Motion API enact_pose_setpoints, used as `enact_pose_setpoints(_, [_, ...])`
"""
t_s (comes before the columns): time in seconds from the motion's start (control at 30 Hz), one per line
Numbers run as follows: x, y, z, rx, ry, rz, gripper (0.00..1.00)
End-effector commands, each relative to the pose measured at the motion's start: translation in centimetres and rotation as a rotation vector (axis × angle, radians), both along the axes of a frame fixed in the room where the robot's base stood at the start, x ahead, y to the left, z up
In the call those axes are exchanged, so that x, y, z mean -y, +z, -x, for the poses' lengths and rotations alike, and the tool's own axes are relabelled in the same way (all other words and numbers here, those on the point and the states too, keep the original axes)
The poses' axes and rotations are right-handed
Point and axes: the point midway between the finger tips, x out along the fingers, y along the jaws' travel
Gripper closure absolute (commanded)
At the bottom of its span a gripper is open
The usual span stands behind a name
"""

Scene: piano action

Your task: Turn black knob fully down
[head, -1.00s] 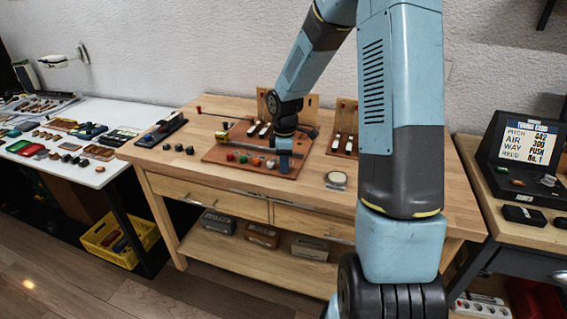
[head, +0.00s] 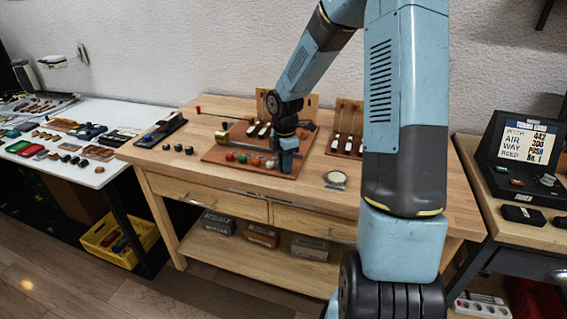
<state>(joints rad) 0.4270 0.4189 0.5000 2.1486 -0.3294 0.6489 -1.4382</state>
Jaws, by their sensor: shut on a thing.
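My gripper (head: 287,168) points down at the right end of a row of coloured knobs on the red-brown board (head: 222,152). It is shut on what is probably the black knob, but the fingers hide what lies between them. How far the black knob is turned cannot be seen.
The board lies on a wooden workbench (head: 225,105). Wooden blocks with white keys (head: 346,146) stand at its right. Three small dark knobs (head: 178,148) sit at left, and a round disc (head: 336,179) lies at the front right. The bench's front left is clear.

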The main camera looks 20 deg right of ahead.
Motion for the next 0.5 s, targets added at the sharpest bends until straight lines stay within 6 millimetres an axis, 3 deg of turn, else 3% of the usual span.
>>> enact_pose_setpoints(0.3, [0.02, 0.26, -0.5, 0.013, 0.002, 0.0, 1.0])
enact_pose_setpoints(0.33, [0.02, 0.26, -0.5, 0.014, 0.002, 0.0, 0.72])
enact_pose_setpoints(0.43, [-0.01, 0.24, -0.46, 0.012, 0.002, 0.0, 0.62])
enact_pose_setpoints(0.5, [-0.02, 0.2, -0.38, 0.01, 0.002, -0.001, 0.62])
